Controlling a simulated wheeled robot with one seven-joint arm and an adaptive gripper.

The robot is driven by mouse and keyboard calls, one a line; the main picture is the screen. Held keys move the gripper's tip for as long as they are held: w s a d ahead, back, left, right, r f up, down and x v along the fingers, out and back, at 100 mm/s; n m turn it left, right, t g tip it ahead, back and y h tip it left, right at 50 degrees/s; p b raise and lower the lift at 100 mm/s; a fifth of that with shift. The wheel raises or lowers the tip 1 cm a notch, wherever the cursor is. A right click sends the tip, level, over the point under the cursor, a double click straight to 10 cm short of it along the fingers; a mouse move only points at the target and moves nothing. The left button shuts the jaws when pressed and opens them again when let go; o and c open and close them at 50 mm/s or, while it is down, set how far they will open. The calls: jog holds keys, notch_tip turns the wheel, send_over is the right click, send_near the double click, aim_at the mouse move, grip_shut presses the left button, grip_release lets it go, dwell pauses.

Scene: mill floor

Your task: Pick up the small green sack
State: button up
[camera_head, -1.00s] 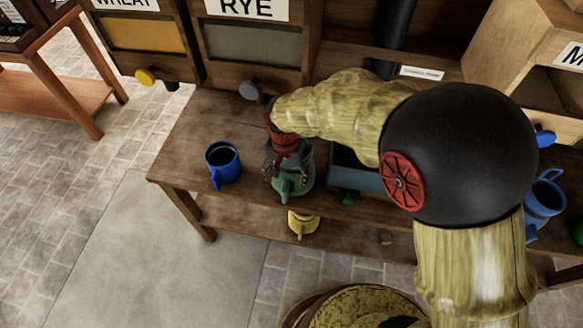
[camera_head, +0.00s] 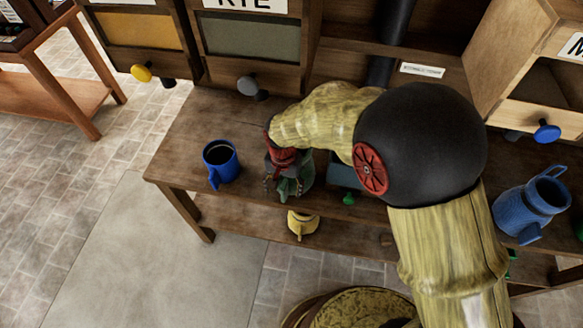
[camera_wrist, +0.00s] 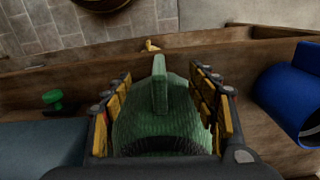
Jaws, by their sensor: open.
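A rounded green thing (camera_wrist: 158,118), likely the small green sack, has a ribbed surface and an upright handle-like strip. It stands on the wooden bench, right of a blue mug, and shows partly under my arm in the head view (camera_head: 296,186). My gripper (camera_wrist: 162,102) is open, with its yellow-padded fingers on either side of the green thing. I cannot tell whether the pads touch it. My wrist hides its top in the head view.
The blue mug (camera_head: 221,163) with dark contents stands close on the left. A blue-grey box (camera_head: 344,172) is close on the right, and a blue jug (camera_head: 531,206) farther right. Bins with knobs line the back. A yellow pot (camera_head: 302,225) is on the lower shelf.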

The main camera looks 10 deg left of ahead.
jog(key=c, duration=1.4)
grip_shut()
